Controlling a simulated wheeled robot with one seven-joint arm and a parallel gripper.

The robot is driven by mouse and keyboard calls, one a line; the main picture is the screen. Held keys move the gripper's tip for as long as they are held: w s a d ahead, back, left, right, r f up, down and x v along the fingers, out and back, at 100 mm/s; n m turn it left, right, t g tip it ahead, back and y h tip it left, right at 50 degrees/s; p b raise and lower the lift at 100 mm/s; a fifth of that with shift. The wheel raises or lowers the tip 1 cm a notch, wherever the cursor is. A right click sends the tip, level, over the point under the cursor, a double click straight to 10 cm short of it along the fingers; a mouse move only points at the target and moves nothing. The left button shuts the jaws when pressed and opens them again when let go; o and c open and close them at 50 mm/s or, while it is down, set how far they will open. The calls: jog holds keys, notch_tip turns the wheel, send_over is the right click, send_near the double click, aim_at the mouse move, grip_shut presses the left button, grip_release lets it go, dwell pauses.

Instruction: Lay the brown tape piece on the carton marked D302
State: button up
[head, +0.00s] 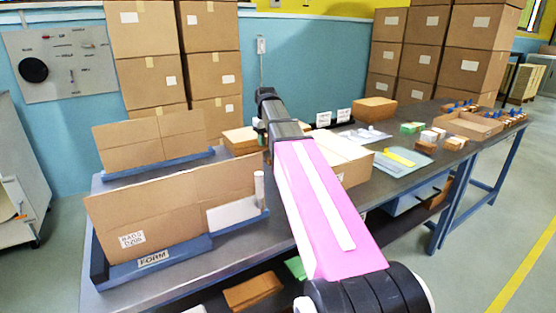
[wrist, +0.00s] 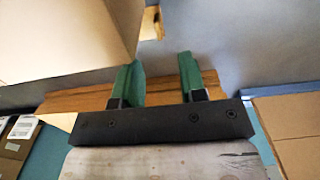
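My gripper (wrist: 160,75) shows in the wrist view with two green fingers spread apart and nothing clearly held between them. In the head view my pink and black arm reaches over the table, and the fingers cannot be made out. A closed carton (head: 345,157) stands right of my arm, partly hidden by it; I cannot read a D302 mark on it. A carton (wrist: 60,35) also fills the upper left of the wrist view, close to the fingers. I cannot pick out the brown tape piece for certain.
Flat carton sheets (head: 170,205) stand in blue holders on the left. A pale green mat (head: 395,172) with a yellow strip (head: 400,158) lies at right. White sign cards (head: 343,115) and a brown box (head: 374,108) stand behind. Stacked cartons (head: 140,30) line the wall.

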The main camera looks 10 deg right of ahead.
aim_at(267, 162)
jog(key=shift+w+f, duration=0.15)
jog(key=shift+f, duration=3.8)
jog(key=shift+c, duration=0.3)
grip_shut()
